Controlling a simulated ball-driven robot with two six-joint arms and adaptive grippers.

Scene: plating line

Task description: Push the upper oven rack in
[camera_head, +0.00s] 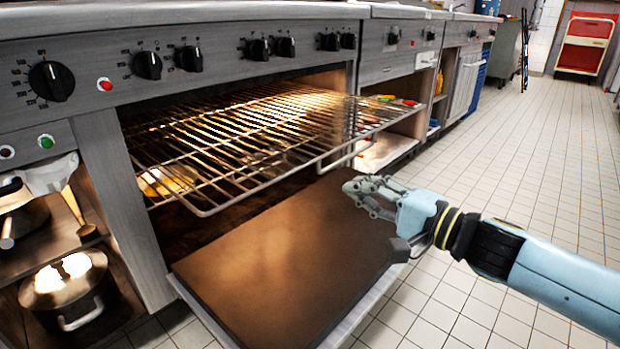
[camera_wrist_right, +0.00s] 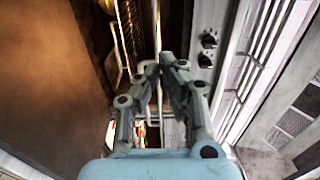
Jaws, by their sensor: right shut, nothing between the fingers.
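The upper oven rack (camera_head: 265,135) is a wire grid that sticks out of the lit oven, above the lowered oven door (camera_head: 290,260). Part of the rack also shows in the right wrist view (camera_wrist_right: 124,35) at the upper left. My right gripper (camera_head: 350,186) is shut and empty. In the head view it is in front of the rack's right front corner and over the door's right side, and I see no contact with the rack. In the right wrist view its fingers (camera_wrist_right: 160,66) come together at the tips. My left gripper is not in view.
A yellowish item (camera_head: 168,180) lies inside the oven below the rack. Control knobs (camera_head: 147,65) line the panel above. A pot (camera_head: 66,285) stands on an open shelf at the lower left. The tiled floor (camera_head: 500,170) to the right is clear.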

